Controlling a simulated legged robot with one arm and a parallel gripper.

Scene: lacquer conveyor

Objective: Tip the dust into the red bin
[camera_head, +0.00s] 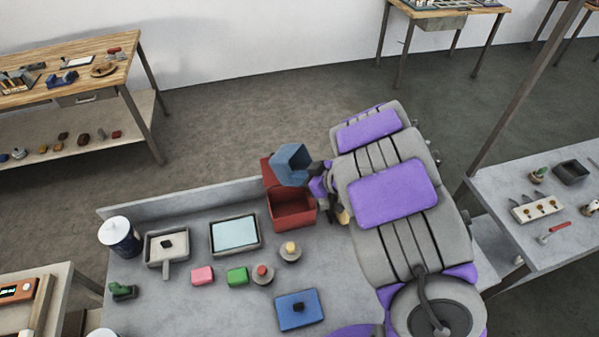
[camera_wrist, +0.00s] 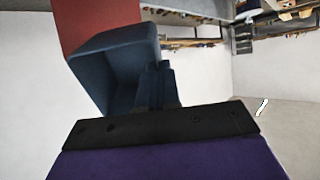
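The red bin (camera_head: 293,222) stands at the back edge of the grey table, open at the top, with a taller red panel at its back left. A blue box-like pan (camera_head: 290,163) is above the bin, tilted; it looks large in the wrist view (camera_wrist: 112,62), with red behind it. My gripper (camera_head: 318,172) is at the right of the pan. In the wrist view my dark fingers (camera_wrist: 158,82) are close together at the pan's side and appear shut on it. I see no dust in the pan or bin; the pan's inside is mostly hidden.
On the table are a grey tray with a handle (camera_head: 155,254), a pale blue panel in a dark frame (camera_head: 233,248), pink (camera_head: 202,275) and green (camera_head: 237,275) blocks, a blue plate (camera_head: 312,318) and a white-topped can (camera_head: 118,243). A low wall (camera_head: 180,200) runs along the back.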

